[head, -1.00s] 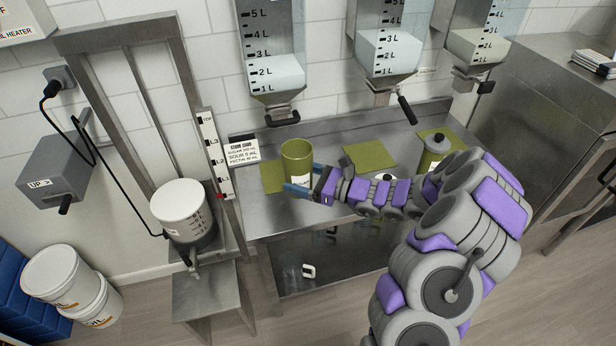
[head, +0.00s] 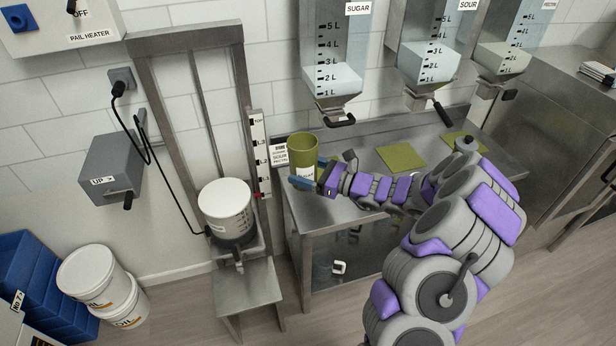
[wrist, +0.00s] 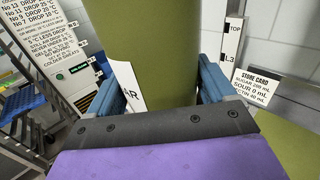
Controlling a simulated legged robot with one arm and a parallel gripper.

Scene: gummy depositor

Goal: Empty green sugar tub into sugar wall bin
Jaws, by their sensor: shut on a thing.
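The green sugar tub (head: 301,152) is held upright by my gripper (head: 311,184) in front of the left end of the steel bench. In the wrist view the tub (wrist: 158,50) stands between the two blue fingers (wrist: 170,95), which are shut on its sides. Part of its white label shows. Its inside is too small to make out. The sugar wall bin (head: 335,62), a clear hopper labelled SUGAR, hangs on the wall up and to the right of the tub.
The sour bin (head: 430,58) and another bin (head: 505,55) hang to the right. A pail lift with a white pail (head: 224,208) stands left of the bench. The store card (head: 279,155) is behind the tub.

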